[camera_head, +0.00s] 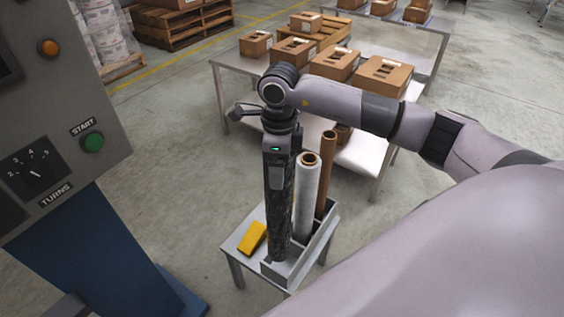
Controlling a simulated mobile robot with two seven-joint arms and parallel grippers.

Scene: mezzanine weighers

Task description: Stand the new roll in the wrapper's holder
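A small grey stand (231,244) below me has a slotted rack (273,271) on its right side. Three tall items stand upright in it: a black film roll (279,222) in front, a clear film roll (306,203) with a brown core behind it, and a thin bare brown tube (327,165) at the back. My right gripper (276,184) points down over the top of the black roll, one finger in front of its upper part. The other finger is hidden, so its grip cannot be told. My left gripper is out of view. The wrapper's roll holder cannot be made out.
A grey control panel (106,108) with a green START button (93,141) fills the left, above a blue machine base (105,250). A yellow tool (253,238) lies on the stand. A table (236,63) with cartons (336,63) stands behind. Floor between is clear.

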